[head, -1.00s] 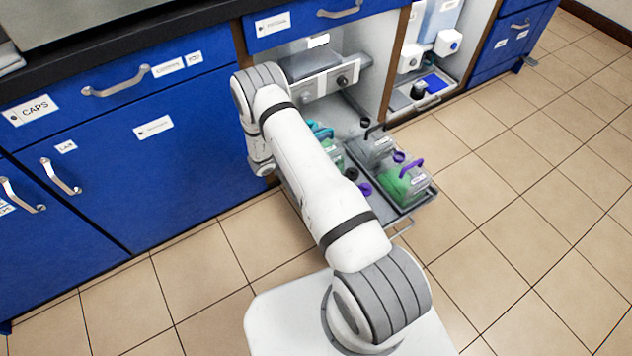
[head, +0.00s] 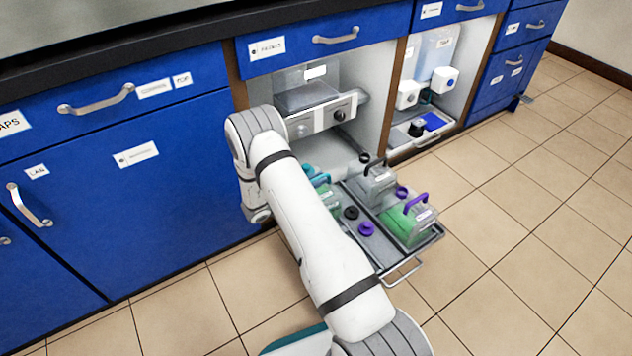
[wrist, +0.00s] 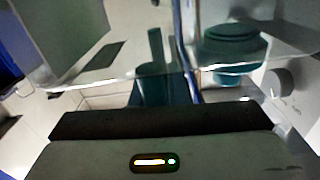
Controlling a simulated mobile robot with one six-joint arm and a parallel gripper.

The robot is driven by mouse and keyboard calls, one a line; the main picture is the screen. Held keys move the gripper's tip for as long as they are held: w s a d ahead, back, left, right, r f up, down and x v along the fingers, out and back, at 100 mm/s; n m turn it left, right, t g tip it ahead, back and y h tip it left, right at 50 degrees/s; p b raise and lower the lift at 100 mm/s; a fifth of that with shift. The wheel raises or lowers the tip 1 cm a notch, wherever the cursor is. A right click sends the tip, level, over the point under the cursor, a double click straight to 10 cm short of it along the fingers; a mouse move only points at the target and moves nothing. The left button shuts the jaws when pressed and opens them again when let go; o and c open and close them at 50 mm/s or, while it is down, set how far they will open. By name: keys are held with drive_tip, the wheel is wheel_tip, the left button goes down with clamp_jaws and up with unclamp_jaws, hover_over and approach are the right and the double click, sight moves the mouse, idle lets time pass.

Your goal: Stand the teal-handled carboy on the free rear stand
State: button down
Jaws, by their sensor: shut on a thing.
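The teal-handled carboy (head: 325,200) shows beside my arm in the head view, at the left of the pulled-out tray (head: 392,262). My arm hides much of it. In the wrist view my gripper (wrist: 155,95) is shut on the teal handle (wrist: 150,70), and a teal cap (wrist: 230,45) shows behind clear plastic. The head view hides my gripper behind the arm. I cannot tell whether the carboy touches the tray. A black-handled grey carboy (head: 374,186) and a purple-handled carboy with green liquid (head: 408,222) stand on the tray. I cannot clearly make out which place is the free rear stand.
A black cap (head: 352,213) and a purple cap (head: 366,229) lie near the tray's middle. A grey device with knobs (head: 322,118) hangs in the open bay above. The bay on the right holds a container (head: 433,55) and another tray. Floor on the right is clear.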

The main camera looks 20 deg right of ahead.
wheel_tip(320, 180, down, 5)
drive_tip(key=shift+f+b, duration=0.1)
drive_tip(key=shift+b, duration=0.95)
drive_tip(key=c, duration=1.4)
unclamp_jaws()
drive_tip(key=shift+f, duration=0.1)
drive_tip(key=s+a+p, duration=0.2)
drive_tip(key=a+p, duration=0.2)
drive_tip(key=a, duration=0.7)
drive_tip(key=shift+s+a, duration=0.15)
drive_tip(key=shift+a, duration=0.25)
